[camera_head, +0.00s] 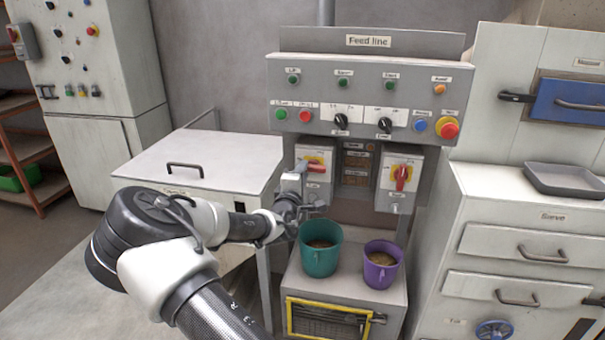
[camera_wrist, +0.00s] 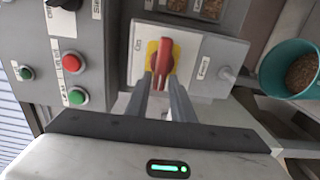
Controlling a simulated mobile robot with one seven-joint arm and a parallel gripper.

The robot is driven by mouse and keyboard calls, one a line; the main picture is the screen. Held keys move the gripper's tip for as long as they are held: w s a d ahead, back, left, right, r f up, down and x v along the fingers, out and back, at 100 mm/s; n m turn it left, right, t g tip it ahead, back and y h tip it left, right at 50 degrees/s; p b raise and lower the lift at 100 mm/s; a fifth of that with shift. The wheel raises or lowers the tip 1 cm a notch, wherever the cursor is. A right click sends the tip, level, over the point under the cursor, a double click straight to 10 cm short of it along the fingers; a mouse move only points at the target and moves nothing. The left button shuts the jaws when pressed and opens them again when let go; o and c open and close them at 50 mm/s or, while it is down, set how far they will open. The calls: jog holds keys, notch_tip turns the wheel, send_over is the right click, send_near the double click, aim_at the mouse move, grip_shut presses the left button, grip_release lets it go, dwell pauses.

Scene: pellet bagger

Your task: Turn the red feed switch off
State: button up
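The red feed switch is a red lever handle on a yellow plate, on a light grey box labelled "Feed" in the wrist view (camera_wrist: 164,52). In the head view the switch (camera_head: 317,168) is on the left box under the panel, its handle lying about sideways. An "On" label shows beside the plate in the wrist view. My gripper (camera_head: 299,176) is at this box from the left. In the wrist view its fingers (camera_wrist: 161,82) are apart, one on each side of the handle's near end. I cannot tell whether they touch it.
A second red switch (camera_head: 403,177) on a similar box stands to the right, its handle upright. A teal cup (camera_head: 320,262) and a purple cup (camera_head: 382,272) with pellets stand just below. The panel (camera_head: 365,95) with buttons and knobs hangs above. A lidded grey bin (camera_head: 205,160) is at left.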

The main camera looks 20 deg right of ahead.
jog(key=shift+o, duration=1.1)
jog(key=p+v, duration=0.1)
jog(key=v, duration=1.6)
jog(key=shift+s+a, duration=0.2)
